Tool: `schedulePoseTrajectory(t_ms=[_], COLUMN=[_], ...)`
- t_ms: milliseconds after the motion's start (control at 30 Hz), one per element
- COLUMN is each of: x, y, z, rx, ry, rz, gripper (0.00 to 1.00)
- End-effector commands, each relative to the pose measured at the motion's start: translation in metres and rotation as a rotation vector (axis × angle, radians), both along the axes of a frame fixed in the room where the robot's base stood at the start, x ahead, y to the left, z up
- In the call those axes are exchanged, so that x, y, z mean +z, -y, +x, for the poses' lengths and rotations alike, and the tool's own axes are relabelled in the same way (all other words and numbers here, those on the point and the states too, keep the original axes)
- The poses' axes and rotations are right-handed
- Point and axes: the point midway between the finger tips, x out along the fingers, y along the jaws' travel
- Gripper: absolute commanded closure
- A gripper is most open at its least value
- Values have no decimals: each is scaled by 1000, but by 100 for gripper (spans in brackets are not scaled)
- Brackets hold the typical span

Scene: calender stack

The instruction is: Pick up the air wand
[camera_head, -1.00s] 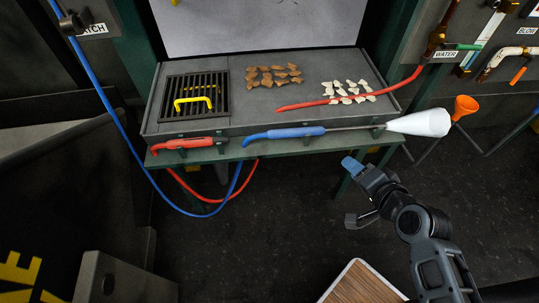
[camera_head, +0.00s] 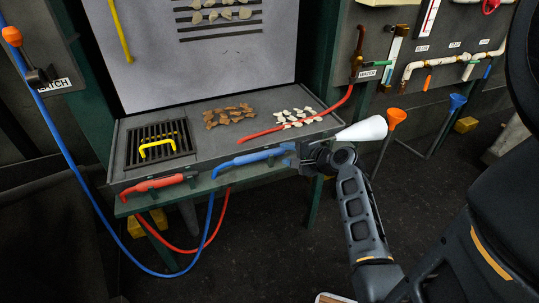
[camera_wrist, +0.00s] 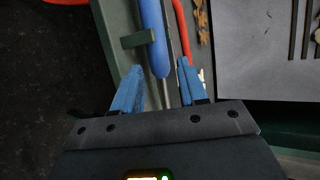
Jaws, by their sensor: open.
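The blue-handled wand, which I take as the air wand (camera_head: 245,159), lies along the front ledge of the grey bench, its thin metal tube running right toward a white cone (camera_head: 362,131). My gripper (camera_head: 296,154) is at the right end of the blue handle, and my arm hides part of the tube. In the wrist view, my gripper (camera_wrist: 160,66) is open, with its blue fingers on either side of the wand. The blue handle (camera_wrist: 155,35) extends away from them, and the metal tube runs back between them. I cannot tell whether the fingers touch it.
A red-handled wand (camera_head: 153,185) lies left on the same ledge. A red hose (camera_head: 298,125) crosses the bench near white pieces (camera_head: 294,116) and brown pieces (camera_head: 228,115).

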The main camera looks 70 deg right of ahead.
Motion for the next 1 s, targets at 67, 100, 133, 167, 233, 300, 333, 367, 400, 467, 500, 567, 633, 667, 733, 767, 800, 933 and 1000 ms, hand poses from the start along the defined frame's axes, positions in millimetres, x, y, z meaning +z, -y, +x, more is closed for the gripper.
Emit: schedulePoseTrajectory(t_ms=[67,100,133,167,233,300,333,367,400,467,500,567,633,667,733,767,800,933,1000], x=[-6,-9,-12,-13,-16,-18,-19,-19,-19,-19,-19,-19,-19,-19,-19,-19,-19,-19,-19], y=[5,7,8,10,13,15,15,16,16,16,16,16,15,15,15,15,15,15,15], z=[10,15,19,22,28,31,32,33,33,33,33,33,33,33,33,33,33,33,33], rx=[0,1,2,1,1,1,1,0,0,0,0,0,0,0,0,0,1,1,1], ry=[-1,-1,-2,-2,-2,-2,-2,-2,-2,-2,-2,-2,-2,-2,-2,-2,-2,-2,-2], rz=[1,0,0,-1,-1,-1,-1,-1,-1,-1,-1,-1,-1,-1,-1,-1,-1,-1,-1], gripper=[58,58,58,58,58,58,58,58,58,58,58,58,65,67,74,77,81,93,100])
